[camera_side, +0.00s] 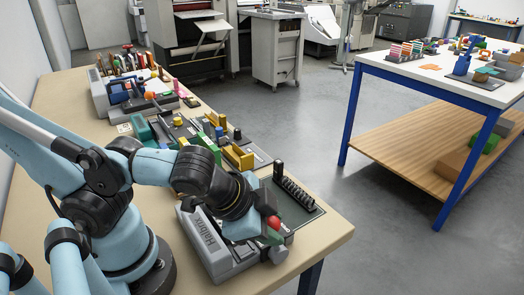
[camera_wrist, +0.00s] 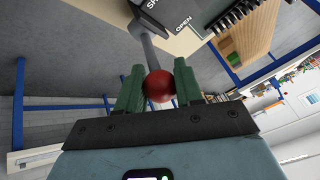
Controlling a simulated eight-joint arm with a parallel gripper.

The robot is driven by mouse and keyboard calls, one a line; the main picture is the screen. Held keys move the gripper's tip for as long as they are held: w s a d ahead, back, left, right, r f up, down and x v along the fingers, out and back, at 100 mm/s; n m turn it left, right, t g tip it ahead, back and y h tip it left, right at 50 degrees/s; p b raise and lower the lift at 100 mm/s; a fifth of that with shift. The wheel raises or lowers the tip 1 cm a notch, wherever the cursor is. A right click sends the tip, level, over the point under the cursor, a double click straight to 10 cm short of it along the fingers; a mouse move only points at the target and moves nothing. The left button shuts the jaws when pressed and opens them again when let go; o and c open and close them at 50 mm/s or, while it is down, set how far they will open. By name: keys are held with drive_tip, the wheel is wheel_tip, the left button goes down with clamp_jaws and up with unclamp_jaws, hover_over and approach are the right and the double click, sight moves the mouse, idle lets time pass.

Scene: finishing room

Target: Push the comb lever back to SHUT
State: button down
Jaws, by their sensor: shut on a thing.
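The comb lever's red ball knob (camera_wrist: 158,86) sits between the two green fingers of my gripper (camera_wrist: 158,90) in the wrist view. My gripper is shut on it. The lever's grey shaft (camera_wrist: 147,48) runs from the knob up to the dark machine plate. In the side view the red knob (camera_side: 273,222) shows at the front right of the grey Halbrix machine (camera_side: 212,246), partly hidden by my gripper (camera_side: 271,236).
A black comb (camera_side: 298,194) stands on the machine's dark bed. Several tools and coloured blocks lie along the tan bench (camera_side: 325,235) behind my arm. The bench's front right corner is bare. A blue-legged table (camera_side: 440,85) stands apart at the right, across open floor.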

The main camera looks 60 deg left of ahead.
drive_tip(key=shift+a, duration=0.1)
drive_tip(key=c, duration=0.8)
unclamp_jaws()
drive_tip(key=shift+o, duration=0.2)
drive_tip(key=shift+w, duration=0.15)
drive_tip(key=shift+w+r+g, duration=0.15)
drive_tip(key=shift+w+g, duration=1.25)
drive_tip(key=shift+g, duration=0.3)
drive_tip(key=w+r+g, duration=0.3)
drive_tip(key=r+g, duration=0.1)
drive_tip(key=r, duration=0.7)
drive_tip(key=a+f+n+t, duration=0.6)
drive_tip(key=a+n+t, duration=0.1)
drive_tip(key=a, duration=0.4)
drive_tip(key=shift+s+a+f+y, duration=0.25)
drive_tip(key=shift+f+y, duration=0.05)
drive_tip(key=shift+f, duration=0.1)
drive_tip(key=shift+c, duration=0.4)
